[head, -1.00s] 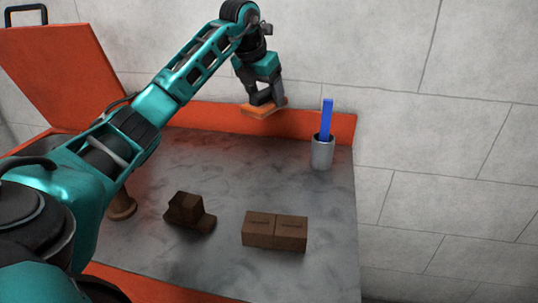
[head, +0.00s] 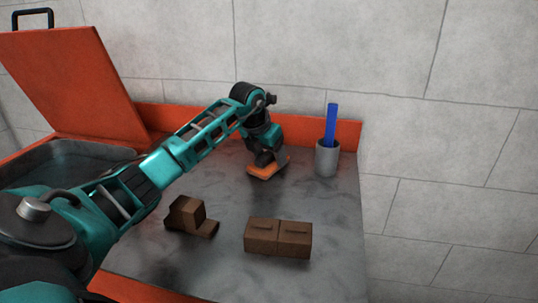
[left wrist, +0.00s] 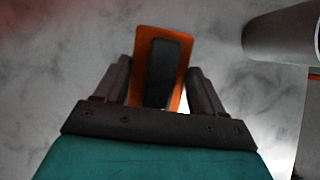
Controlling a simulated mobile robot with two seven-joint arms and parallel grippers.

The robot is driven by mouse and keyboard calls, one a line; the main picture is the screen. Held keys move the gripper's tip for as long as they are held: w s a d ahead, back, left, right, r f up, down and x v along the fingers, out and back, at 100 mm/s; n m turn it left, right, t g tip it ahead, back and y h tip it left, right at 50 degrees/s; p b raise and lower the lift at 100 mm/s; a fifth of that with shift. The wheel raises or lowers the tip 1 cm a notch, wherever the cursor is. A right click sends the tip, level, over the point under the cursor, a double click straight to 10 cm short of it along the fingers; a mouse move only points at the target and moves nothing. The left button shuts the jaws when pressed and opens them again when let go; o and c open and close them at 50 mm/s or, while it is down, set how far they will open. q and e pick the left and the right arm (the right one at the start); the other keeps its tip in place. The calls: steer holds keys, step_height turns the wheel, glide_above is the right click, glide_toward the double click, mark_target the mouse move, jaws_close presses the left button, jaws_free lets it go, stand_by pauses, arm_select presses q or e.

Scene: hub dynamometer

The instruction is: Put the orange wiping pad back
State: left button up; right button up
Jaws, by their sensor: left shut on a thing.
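The orange wiping pad (head: 262,171) is a flat orange piece with a dark grip block on top. It also shows in the left wrist view (left wrist: 142,46), with its dark grip between the two fingers. My left gripper (head: 268,160) is shut on the pad, at or just above the grey worktop (head: 226,160) near its back edge. I cannot tell whether the pad touches the surface. In the left wrist view the left gripper (left wrist: 160,85) has one finger on each side of the grip. My right gripper is not in view.
A grey cup (head: 327,158) holding a blue stick (head: 331,124) stands right of the pad. Brown blocks (head: 278,238) and a stepped brown piece (head: 188,215) lie in front. An orange rim (head: 345,135) runs along the back. A basin with a raised orange lid (head: 75,80) is at left.

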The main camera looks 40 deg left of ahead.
arm_select(q)
steer(key=shift+r, duration=0.1)
steer(key=shift+f, duration=0.2)
steer(key=o, duration=1)
steer(key=shift+s+r, duration=0.1)
steer(key=shift+r, duration=0.4)
steer(key=p+v, duration=0.1)
steer(key=v, duration=1)
steer(key=shift+s+r, duration=0.15)
steer(key=shift+r, duration=0.05)
steer(key=shift+f, duration=0.1)
